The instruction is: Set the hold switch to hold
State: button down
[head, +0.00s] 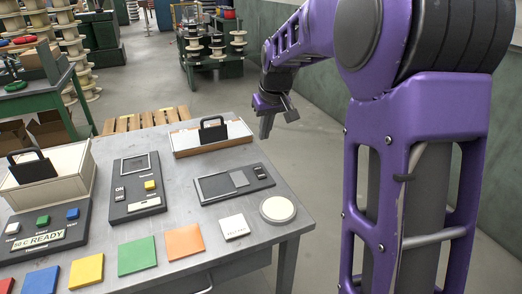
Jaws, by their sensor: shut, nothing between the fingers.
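My gripper (266,133) is shut and empty. It hangs in the air above and beyond the far right part of the grey table (196,222), pointing down, apart from everything on it. The left panel (122,166) has a small dark rocker switch with white marks (119,193) and a yellow button. The right panel (215,190) has a grey plate in a dark recess and a small switch (261,172) at its right end. Labels are too small to read, so I cannot tell which is the hold switch or its position.
A tray with a black handle (212,129) stands at the back edge. A round pale disc (278,209) sits at the right corner. A pallet (147,118) lies behind.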

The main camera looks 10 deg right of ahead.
aim_at(258, 169)
jog(key=x, duration=0.4)
jog(key=b+x, duration=0.1)
jog(key=x, duration=0.4)
jog(key=s+b+x, duration=0.1)
jog(key=x, duration=0.3)
jog(key=shift+w+d+f, duration=0.1)
jog(key=shift+w+f, duration=0.05)
jog(key=shift+f, duration=0.2)
jog(key=shift+w+r+p, duration=0.1)
jog(key=shift+p, duration=0.45)
jog(key=shift+f+g+p, duration=0.2)
jog(key=shift+g+p, duration=0.15)
jog(key=shift+g, duration=0.05)
jog(key=shift+w+f, duration=0.1)
jog(key=shift+f, duration=0.05)
jog(key=shift+b, duration=0.3)
jog(key=shift+s+d, duration=0.1)
jog(key=shift+s, duration=0.75)
